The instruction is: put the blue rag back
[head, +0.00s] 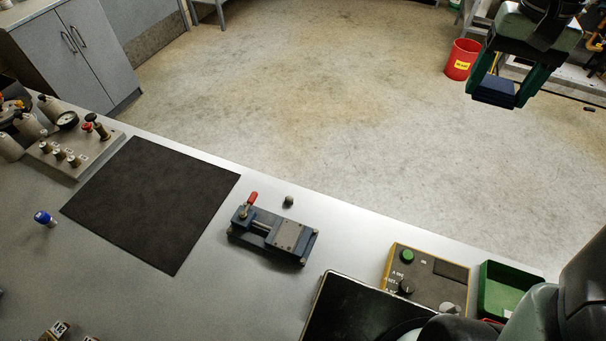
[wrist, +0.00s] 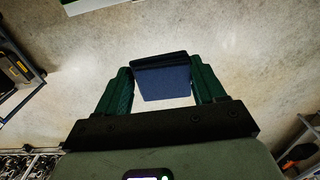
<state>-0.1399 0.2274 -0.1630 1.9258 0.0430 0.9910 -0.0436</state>
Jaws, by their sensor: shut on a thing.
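The blue rag (wrist: 165,80) is a folded dark blue block between the two green fingers of my gripper (wrist: 163,84) in the wrist view. In the head view the blue rag (head: 496,91) shows at the upper right, held between the fingertips of my gripper (head: 500,92). My gripper is shut on it, in the air beyond the bench's far edge, with floor behind it. The place where the rag belongs cannot be made out.
A red bin (head: 462,59) with a yellow label stands on the floor left of my gripper. The bench holds a black mat (head: 152,203), a small vise (head: 272,235), a yellow control box (head: 425,277) and a green tray (head: 510,290). The middle floor is clear.

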